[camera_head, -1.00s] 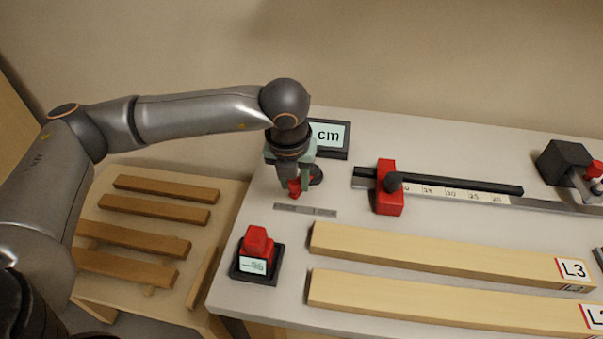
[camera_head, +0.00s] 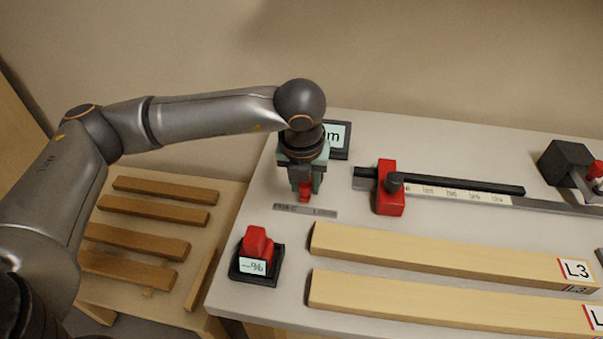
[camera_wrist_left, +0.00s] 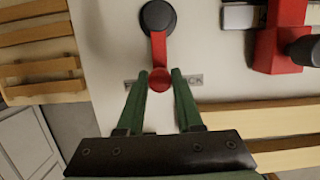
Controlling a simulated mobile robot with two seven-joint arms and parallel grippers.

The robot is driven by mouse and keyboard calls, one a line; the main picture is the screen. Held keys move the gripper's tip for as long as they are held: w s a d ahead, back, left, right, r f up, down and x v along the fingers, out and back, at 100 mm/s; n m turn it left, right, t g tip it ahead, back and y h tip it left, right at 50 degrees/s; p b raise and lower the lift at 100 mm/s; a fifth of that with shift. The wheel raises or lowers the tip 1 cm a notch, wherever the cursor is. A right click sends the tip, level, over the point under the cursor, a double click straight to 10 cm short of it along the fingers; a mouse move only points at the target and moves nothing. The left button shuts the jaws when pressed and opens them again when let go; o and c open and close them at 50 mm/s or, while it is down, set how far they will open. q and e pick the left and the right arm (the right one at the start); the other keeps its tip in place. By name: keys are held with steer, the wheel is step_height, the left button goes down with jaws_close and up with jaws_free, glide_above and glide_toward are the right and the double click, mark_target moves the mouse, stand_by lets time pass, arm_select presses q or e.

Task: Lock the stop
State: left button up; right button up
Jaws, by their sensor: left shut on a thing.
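A red lever (camera_wrist_left: 158,52) with a round knob turns on a black pivot (camera_wrist_left: 157,17). My left gripper (camera_head: 306,195) is shut on the knob, its green fingers (camera_wrist_left: 160,88) on either side in the left wrist view. A grey label plate (camera_head: 306,210) lies in front of the lever, which points toward its middle part. The letters "CK" show at its right end in the wrist view; the rest is hidden or blurred. The red stop (camera_head: 389,190) with a black knob sits on the dark rail (camera_head: 460,186), right of my gripper. My right gripper is out of view.
A display (camera_head: 340,138) stands behind my gripper, partly covered. A red device (camera_head: 257,245) with a small screen stands at the bench's front left. Two long boards (camera_head: 440,256) lie in front of the rail. Wooden slats (camera_head: 150,215) lie on a lower table at left.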

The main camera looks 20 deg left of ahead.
arm_select(q)
steer(key=shift+w+d, duration=0.2)
steer(key=shift+d, duration=0.3)
steer(key=shift+w+d, duration=0.2)
steer(key=shift+d, duration=0.25)
steer(key=shift+b, duration=0.3)
steer(key=shift+w+d+b, duration=0.3)
steer(key=shift+w+d, duration=0.25)
steer(key=shift+d, duration=0.3)
steer(key=shift+w+d+b, duration=0.3)
steer(key=shift+b, duration=0.05)
steer(key=o, duration=0.8)
